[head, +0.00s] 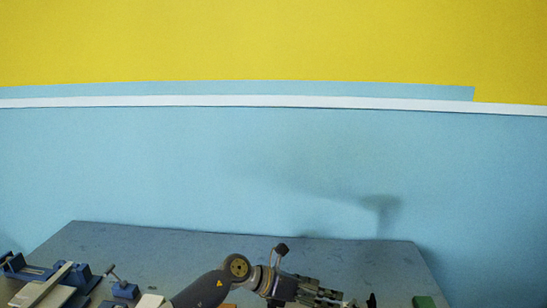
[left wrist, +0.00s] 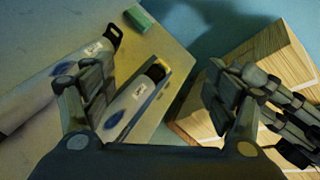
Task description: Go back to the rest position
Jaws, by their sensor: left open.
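My left gripper (head: 318,291) is low in the head view, at the end of my arm and above the grey table. In the left wrist view its two fingers (left wrist: 160,75) are spread wide apart, with nothing held between them. A white tube-like thing with a dark blue mark and a black end (left wrist: 132,106) shows in the gap between the fingers, on the pale surface beyond. I cannot tell its distance from the fingers. My right gripper is not in either view.
The grey table (head: 200,250) is bare at its back. Blue clamp-like tools (head: 40,270) stand at its left; a green block (head: 423,301) lies at its right. The left wrist view shows a longer white roll (left wrist: 55,80) and brown box-like things (left wrist: 275,55). A blue wall (head: 200,160) stands behind.

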